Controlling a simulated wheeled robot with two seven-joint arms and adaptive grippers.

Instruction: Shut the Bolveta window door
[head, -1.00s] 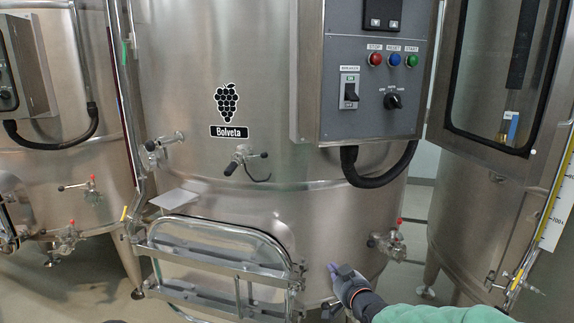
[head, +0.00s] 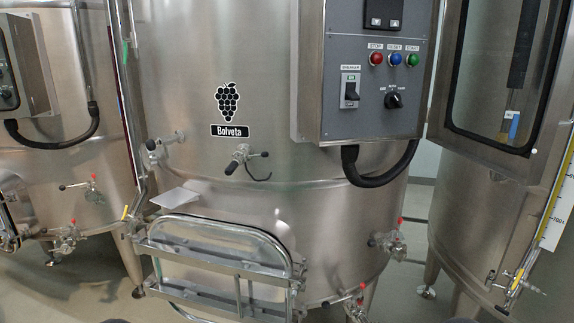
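The Bolveta tank (head: 270,200) is a steel vat with a grape label (head: 229,131) in the head view. Its grey control panel (head: 372,105) is uncovered, with stop, reset and start buttons, a switch and a dark knob. A steel-framed door with a dark-edged window (head: 497,70) stands swung open to the right of the panel, its face at an angle to it. Neither of my grippers can be made out. Only small dark shapes show at the bottom edge, too little to identify.
A steel-framed hatch (head: 215,238) sits low on the tank front. Valves with red handles (head: 355,302) stick out at the lower right. A black cable (head: 385,180) loops under the panel. A sight gauge (head: 555,215) stands at far right. Another vat (head: 60,175) is at left.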

